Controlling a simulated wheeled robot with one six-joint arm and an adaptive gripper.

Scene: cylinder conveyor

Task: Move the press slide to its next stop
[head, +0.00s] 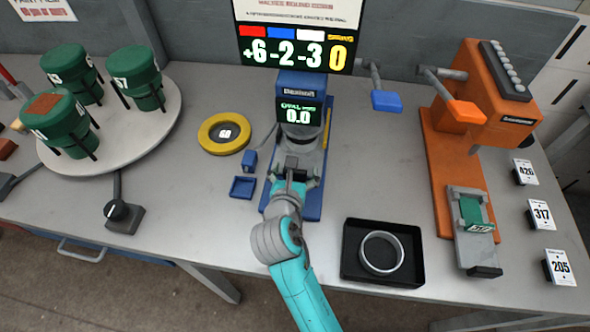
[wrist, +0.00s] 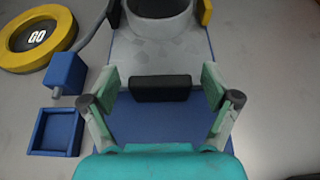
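In the head view, a blue machine (head: 301,84) with a display reading "OVAL mm 0.0" stands at the middle back. A grey slide plate (wrist: 165,45) on its blue base ends in a black block (wrist: 160,88). My gripper (head: 291,181) is over the front of this base. In the wrist view, my gripper (wrist: 168,84) is open, its fingers left and right of the block with gaps. An orange machine (head: 489,95) at the right has a grey slide (head: 473,250) carrying a green piece (head: 474,213), with a black front end (head: 485,271). Which slide is the press slide is not marked.
A round turntable (head: 122,141) with green drums stands at the left. A yellow ring (head: 224,132) and a small blue tray (head: 243,187) lie left of my gripper. A black tray (head: 357,271) holding a metal ring (head: 381,253) is at the right front. Blue (head: 386,100) and orange (head: 467,111) levers stick out behind.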

